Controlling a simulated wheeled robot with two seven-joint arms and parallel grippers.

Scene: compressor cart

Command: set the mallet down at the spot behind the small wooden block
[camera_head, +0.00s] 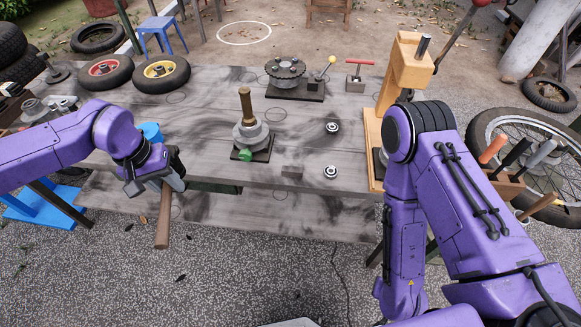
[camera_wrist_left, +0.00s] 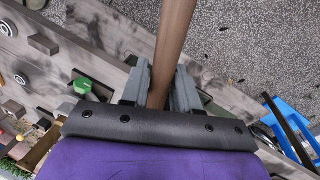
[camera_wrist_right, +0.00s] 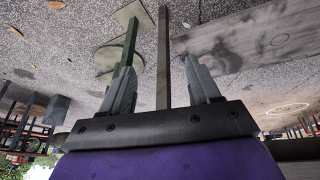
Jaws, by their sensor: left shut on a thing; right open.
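My left gripper (camera_head: 168,182) is shut on the mallet's brown wooden handle (camera_head: 163,220), left of the bench's middle by its front edge. The handle points down and towards me, and runs away between the fingers in the left wrist view (camera_wrist_left: 172,35). A small grey-brown block (camera_head: 292,171), likely the small wooden block, lies near the bench's front edge. Thin dark rings mark the surface, one (camera_head: 275,114) farther back. My right gripper (camera_wrist_right: 160,68) is open and empty; the head view does not show it.
A grey fixture with a wooden grip and green knob (camera_head: 246,155) stands left of the block. Two small round parts (camera_head: 331,171) lie to its right. A wooden post (camera_head: 408,62) rises at right. Wheels (camera_head: 160,72) and a geared disc (camera_head: 286,70) sit at the back.

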